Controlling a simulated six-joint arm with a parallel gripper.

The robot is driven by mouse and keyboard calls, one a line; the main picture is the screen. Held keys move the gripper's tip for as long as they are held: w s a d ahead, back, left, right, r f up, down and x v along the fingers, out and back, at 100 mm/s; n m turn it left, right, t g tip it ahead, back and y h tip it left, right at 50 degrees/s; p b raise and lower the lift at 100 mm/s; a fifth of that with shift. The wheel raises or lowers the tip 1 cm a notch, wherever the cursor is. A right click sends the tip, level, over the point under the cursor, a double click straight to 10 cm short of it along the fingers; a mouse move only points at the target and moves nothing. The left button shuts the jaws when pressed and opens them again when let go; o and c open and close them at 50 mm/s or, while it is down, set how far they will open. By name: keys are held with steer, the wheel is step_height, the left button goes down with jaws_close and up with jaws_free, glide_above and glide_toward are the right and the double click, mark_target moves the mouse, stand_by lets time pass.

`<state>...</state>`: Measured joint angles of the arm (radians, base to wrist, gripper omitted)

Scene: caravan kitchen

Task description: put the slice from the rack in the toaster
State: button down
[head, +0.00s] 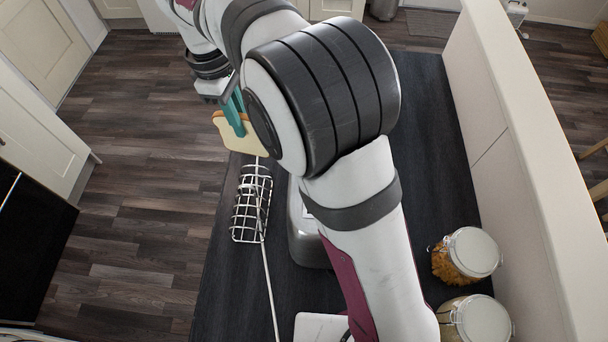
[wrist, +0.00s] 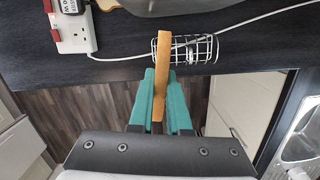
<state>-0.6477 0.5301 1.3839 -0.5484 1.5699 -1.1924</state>
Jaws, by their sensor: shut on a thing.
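My gripper (head: 236,116) has teal fingers shut on the bread slice (head: 241,142), a pale slice with a brown crust. In the wrist view the slice (wrist: 163,78) is edge-on, upright between the fingers (wrist: 166,98). It is held past the far end of the white wire rack (head: 251,206) in the head view; in the wrist view the rack (wrist: 204,47) shows behind the slice. The grey metal toaster (head: 304,243) stands right of the rack, mostly hidden by my arm; its slots are not visible. A shiny rounded edge at the top of the wrist view may be the toaster.
A white cable (head: 269,285) runs along the dark worktop (head: 225,295) beside the rack. A white socket block (wrist: 75,27) with plugs lies on the worktop. Two lidded jars (head: 473,253) (head: 477,322) stand at the right near a pale wall. Open floor lies left.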

steer(key=r+m, duration=0.1)
steer(key=d+r+m, duration=0.1)
steer(key=r, duration=0.1)
steer(key=r+m, duration=0.1)
steer(key=r, duration=0.1)
steer(key=shift+d+r+m, duration=0.15)
steer(key=shift+d+m, duration=0.15)
steer(key=shift+m, duration=0.1)
steer(key=shift+s+d+r+m+g, duration=0.2)
steer(key=shift+d+r+m, duration=0.2)
steer(key=shift+d+m, duration=0.25)
steer(key=shift+s+d+r+m+g, duration=0.1)
steer(key=shift+d+r+m+g, duration=0.1)
steer(key=shift+d+r+m, duration=0.3)
steer(key=s+d+m+y, duration=0.1)
steer(key=s+d+m, duration=0.4)
steer(key=d+m, duration=0.45)
step_height(320, 180, down, 9)
steer(key=d, duration=0.1)
steer(key=shift+s, duration=0.15)
steer(key=shift+f, duration=0.1)
steer(key=shift+f, duration=0.1)
steer(key=c, duration=0.9)
jaws_free()
